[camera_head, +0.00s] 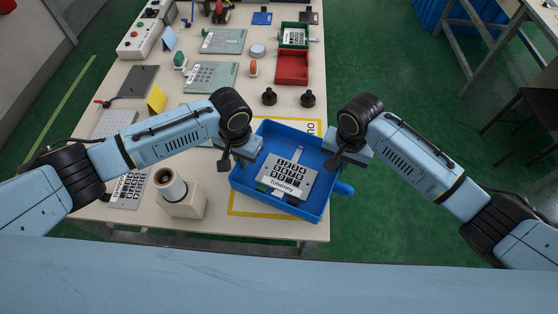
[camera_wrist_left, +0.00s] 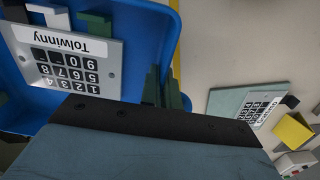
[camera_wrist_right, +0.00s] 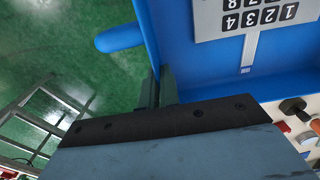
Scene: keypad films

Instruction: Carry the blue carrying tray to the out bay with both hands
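The blue carrying tray (camera_head: 323,207) is at the table's near right, over the yellow-outlined bay (camera_head: 232,204) with partly hidden lettering. Its right side reaches past the table edge. I cannot tell whether it touches the table. A grey keypad (camera_head: 287,178) labelled Tolwinny lies in it. My left gripper (camera_head: 226,163) is at the tray's left wall; in the left wrist view its fingers (camera_wrist_left: 163,90) close around that wall. My right gripper (camera_head: 338,161) is at the right wall, beside a blue handle (camera_head: 344,188); its fingers (camera_wrist_right: 159,88) close around the wall in the right wrist view.
A white holder with a cup-like roll (camera_head: 180,198) stands left of the tray. Open green floor (camera_head: 400,70) is on the right.

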